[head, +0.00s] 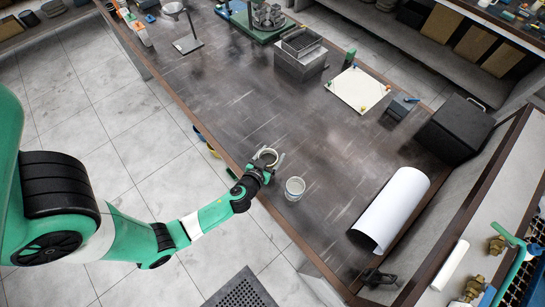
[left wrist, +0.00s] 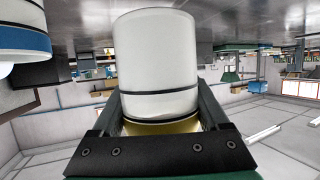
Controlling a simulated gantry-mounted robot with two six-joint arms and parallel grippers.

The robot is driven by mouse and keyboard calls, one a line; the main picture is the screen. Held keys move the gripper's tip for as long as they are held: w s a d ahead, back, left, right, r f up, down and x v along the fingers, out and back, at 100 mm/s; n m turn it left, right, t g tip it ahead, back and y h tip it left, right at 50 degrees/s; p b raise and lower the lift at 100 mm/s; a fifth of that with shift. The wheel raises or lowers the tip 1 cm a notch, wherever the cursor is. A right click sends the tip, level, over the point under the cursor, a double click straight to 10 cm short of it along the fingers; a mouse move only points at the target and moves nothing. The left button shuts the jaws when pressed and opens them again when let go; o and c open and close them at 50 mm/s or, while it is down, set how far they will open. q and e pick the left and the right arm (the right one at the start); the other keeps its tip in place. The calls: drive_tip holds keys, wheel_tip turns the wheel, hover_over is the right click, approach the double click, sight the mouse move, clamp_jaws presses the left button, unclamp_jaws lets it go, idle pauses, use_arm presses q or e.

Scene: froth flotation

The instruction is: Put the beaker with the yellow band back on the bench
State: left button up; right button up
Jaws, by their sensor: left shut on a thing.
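The beaker with the yellow band (left wrist: 155,60) is a white cylinder with thin dark lines. Its yellow band (left wrist: 160,128) shows low between my fingers in the left wrist view. My left gripper (head: 264,166) is shut on this beaker, which also shows in the head view (head: 267,156) at the bench's front edge. Whether it touches the bench top I cannot tell. A second white beaker, with a blue band (left wrist: 22,42), stands on the bench (head: 230,110) just right of my left gripper in the head view (head: 295,188). My right gripper is not in view.
A large white paper roll (head: 393,208) lies to the right, near a black box (head: 456,128). The bench middle is clear. A small black object (head: 376,279) sits at the near corner.

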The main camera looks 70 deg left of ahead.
sight(269, 161)
use_arm(q)
drive_tip(key=a+f, duration=0.1)
drive_tip(key=w+a+f+b, duration=0.1)
drive_tip(key=f, duration=0.1)
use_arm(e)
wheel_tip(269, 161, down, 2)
use_arm(q)
drive_tip(key=f+b, duration=0.2)
drive_tip(key=f, duration=0.1)
drive_tip(key=f+b, duration=0.1)
drive_tip(key=shift+w+a+f, duration=0.1)
drive_tip(key=shift+a+f, duration=0.05)
drive_tip(key=shift+a, duration=0.2)
drive_tip(key=shift+f, duration=0.1)
drive_tip(key=o, duration=1.4)
drive_tip(key=shift+c, duration=0.2)
drive_tip(key=shift+r, duration=0.3)
drive_tip(key=shift+s+d+r+p, duration=0.1)
drive_tip(key=shift+s+d+p, duration=0.1)
drive_tip(key=shift+d+p, duration=0.1)
drive_tip(key=v, duration=1.1)
drive_tip(key=shift+r, duration=0.15)
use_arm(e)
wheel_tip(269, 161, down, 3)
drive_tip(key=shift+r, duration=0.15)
